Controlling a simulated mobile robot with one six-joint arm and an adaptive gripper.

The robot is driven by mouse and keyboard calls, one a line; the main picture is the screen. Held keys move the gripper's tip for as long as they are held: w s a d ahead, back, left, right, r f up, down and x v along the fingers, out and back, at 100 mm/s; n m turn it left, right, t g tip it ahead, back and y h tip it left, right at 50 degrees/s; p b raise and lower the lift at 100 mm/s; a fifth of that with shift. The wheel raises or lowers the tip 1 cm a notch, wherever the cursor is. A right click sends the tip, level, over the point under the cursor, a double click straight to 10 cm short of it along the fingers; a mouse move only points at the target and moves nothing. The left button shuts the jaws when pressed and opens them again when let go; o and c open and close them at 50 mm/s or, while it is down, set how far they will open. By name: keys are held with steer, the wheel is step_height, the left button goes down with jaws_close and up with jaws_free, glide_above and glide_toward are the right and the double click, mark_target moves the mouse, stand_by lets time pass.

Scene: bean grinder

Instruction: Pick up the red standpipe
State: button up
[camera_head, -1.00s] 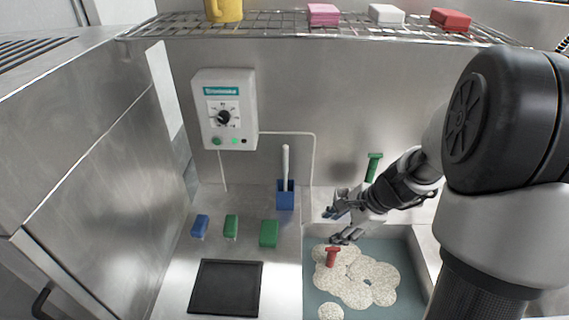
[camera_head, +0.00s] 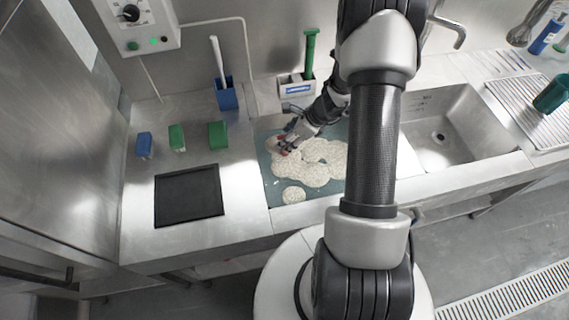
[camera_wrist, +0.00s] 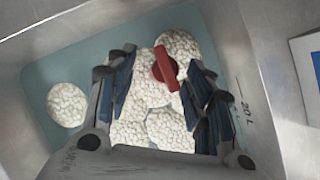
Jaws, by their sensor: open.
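The red standpipe (camera_wrist: 165,68) stands among pale, grainy patches in the teal-bottomed basin. In the wrist view, its bar-shaped top lies between the two blue-padded fingers of my gripper (camera_wrist: 163,84). The fingers are open, one to each side of it, with a gap left and right; whether they reach down to its height is hard to tell. In the head view, my gripper (camera_head: 291,139) is low over the basin's back left part and partly hides the red standpipe (camera_head: 284,151).
A green standpipe (camera_head: 309,55) stands in a holder (camera_head: 297,87) behind the basin. A blue holder with a white-handled brush (camera_head: 227,97) is left of it. Green and blue blocks and a black mat (camera_head: 189,196) lie on the left counter. An empty sink (camera_head: 455,135) is at right.

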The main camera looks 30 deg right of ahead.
steer(key=b, duration=0.2)
glide_above(285, 156)
steer(key=w, duration=0.3)
step_height(285, 156, down, 5)
steer(key=shift+a, duration=0.35)
jaws_close()
stand_by(0.3)
